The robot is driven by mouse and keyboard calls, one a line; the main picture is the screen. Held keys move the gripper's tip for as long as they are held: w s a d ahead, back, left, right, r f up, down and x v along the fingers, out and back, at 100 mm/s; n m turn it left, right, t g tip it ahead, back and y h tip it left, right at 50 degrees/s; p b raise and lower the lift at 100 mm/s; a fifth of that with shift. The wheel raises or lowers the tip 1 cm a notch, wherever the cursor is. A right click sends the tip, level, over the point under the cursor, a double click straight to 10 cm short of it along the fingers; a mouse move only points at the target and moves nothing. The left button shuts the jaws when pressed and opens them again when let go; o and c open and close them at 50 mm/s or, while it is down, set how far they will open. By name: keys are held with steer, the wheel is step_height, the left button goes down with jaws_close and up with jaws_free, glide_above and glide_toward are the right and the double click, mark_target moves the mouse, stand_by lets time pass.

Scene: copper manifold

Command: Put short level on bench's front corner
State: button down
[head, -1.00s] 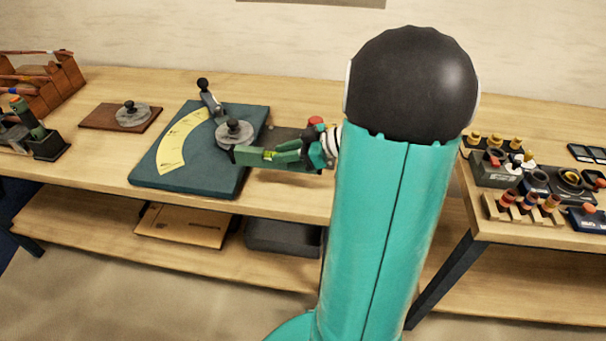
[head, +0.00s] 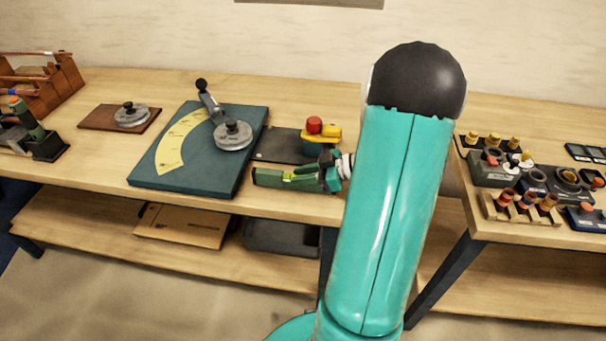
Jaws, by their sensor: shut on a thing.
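The short level (head: 265,179) is a small dark green bar with a bright yellow-green patch. It shows in the head view, near the bench's front edge and just right of the dark teal board. My gripper (head: 300,177) is shut on it, reaching in from the right. The gripper hides part of the level. I cannot tell whether the level touches the wooden bench (head: 85,165) or is just above it.
The teal board (head: 195,178) carries a yellow scale, a lever and a grey disc (head: 233,134). A dark plate (head: 280,146) and a red-topped yellow device (head: 316,132) stand behind my gripper. Several fittings crowd the right bench section (head: 480,230). Boxes lie on the lower shelf.

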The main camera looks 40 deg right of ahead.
steer(key=shift+f, duration=0.15)
steer(key=c, duration=1.3)
jaws_free()
steer(key=shift+o, duration=0.2)
steer(key=shift+r, duration=0.25)
steer(key=v, duration=1.2)
